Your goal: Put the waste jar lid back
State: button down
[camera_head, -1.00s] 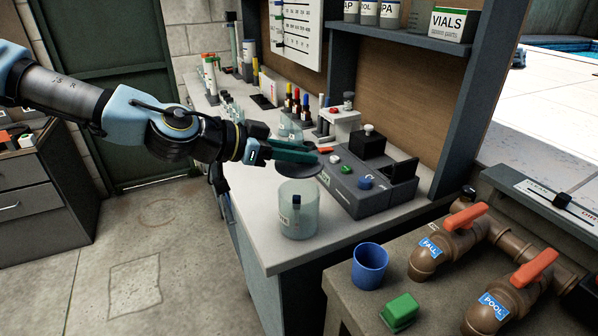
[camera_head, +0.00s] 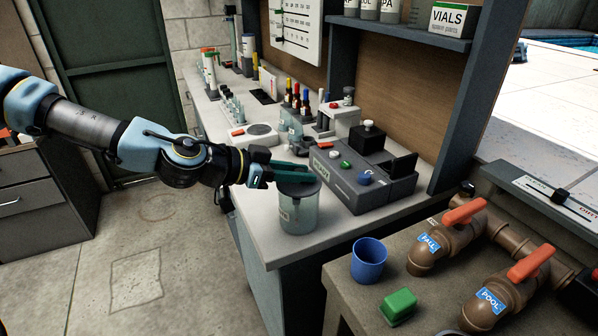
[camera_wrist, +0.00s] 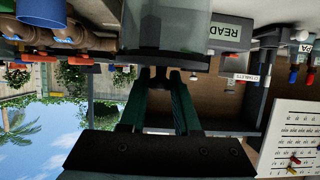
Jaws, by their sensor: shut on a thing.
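The waste jar (camera_head: 299,214) is a clear, pale cylinder standing upright near the bench's front corner. Its dark round lid (camera_head: 297,189) is level across the jar's mouth; I cannot tell whether it is fully seated. My gripper (camera_head: 306,173), with teal fingers, is just above the jar, shut on the lid's knob, which the fingers mostly hide. In the wrist view, which is upside down, the jar (camera_wrist: 172,22) and the dark lid (camera_wrist: 172,57) meet, and the knob (camera_wrist: 160,74) shows at my fingertips.
A grey device (camera_head: 365,185) with coloured knobs stands close right of the jar. A blue cup (camera_head: 369,262), green block (camera_head: 398,306) and valve pipes (camera_head: 440,243) are at the front right.

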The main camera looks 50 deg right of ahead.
jog(key=shift+f, duration=0.2)
jog(key=c, duration=0.6)
grip_release()
jog(key=shift+r, duration=0.1)
jog(key=shift+r, duration=0.1)
